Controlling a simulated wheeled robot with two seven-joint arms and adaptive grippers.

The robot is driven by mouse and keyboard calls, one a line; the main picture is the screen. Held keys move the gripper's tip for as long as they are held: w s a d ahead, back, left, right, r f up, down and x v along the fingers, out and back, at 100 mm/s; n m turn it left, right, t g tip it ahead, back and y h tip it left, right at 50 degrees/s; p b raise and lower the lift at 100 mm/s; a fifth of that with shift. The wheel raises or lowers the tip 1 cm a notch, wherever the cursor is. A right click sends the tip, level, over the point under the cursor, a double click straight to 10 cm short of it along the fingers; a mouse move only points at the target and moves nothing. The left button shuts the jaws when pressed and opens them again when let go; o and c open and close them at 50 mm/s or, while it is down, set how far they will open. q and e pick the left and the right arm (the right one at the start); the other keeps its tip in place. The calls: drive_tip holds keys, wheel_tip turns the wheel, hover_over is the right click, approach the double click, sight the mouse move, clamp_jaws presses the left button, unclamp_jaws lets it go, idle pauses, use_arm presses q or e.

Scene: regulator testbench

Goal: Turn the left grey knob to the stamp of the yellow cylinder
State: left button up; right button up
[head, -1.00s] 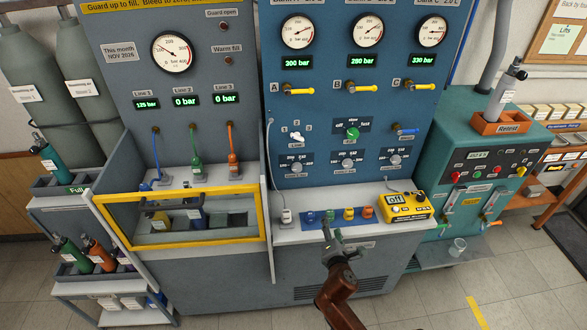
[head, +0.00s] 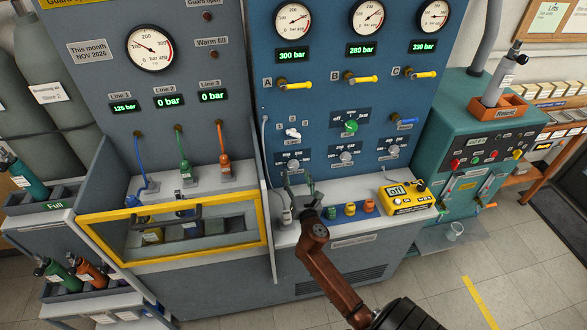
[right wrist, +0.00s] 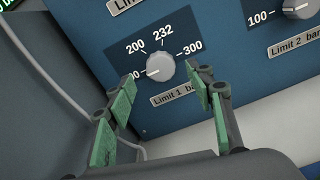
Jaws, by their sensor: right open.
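The left grey knob, Limit 1 (head: 293,164), is on the blue panel. In the right wrist view the knob (right wrist: 160,68) is unobstructed, its pale mark toward the lower left, by a partly hidden number. Marks 200, 232 and 300 show around it. My right gripper (head: 298,183) is open and empty in front of the panel, just below the knob. Its green-padded fingers (right wrist: 164,79) frame the knob from either side, apparently short of it. A yellow cylinder (head: 152,236) lies behind the yellow guard frame; its stamp is too small to read. My left gripper is not in view.
The Limit 2 knob (head: 346,158) is to the right. A white switch (head: 293,134) and green selector (head: 351,127) sit above. A grey hose (head: 266,150) hangs left of the knob. Colored fittings (head: 350,209) and a yellow box (head: 407,197) stand on the ledge.

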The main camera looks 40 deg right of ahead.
sight(294, 167)
drive_tip(key=shift+x, duration=2.15)
drive_tip(key=shift+f, duration=0.1)
drive_tip(key=shift+s, duration=0.1)
drive_tip(key=shift+c, duration=0.3)
drive_tip(key=c, duration=1.1)
drive_tip(key=shift+m, duration=0.3)
drive_tip(key=m, duration=1.1)
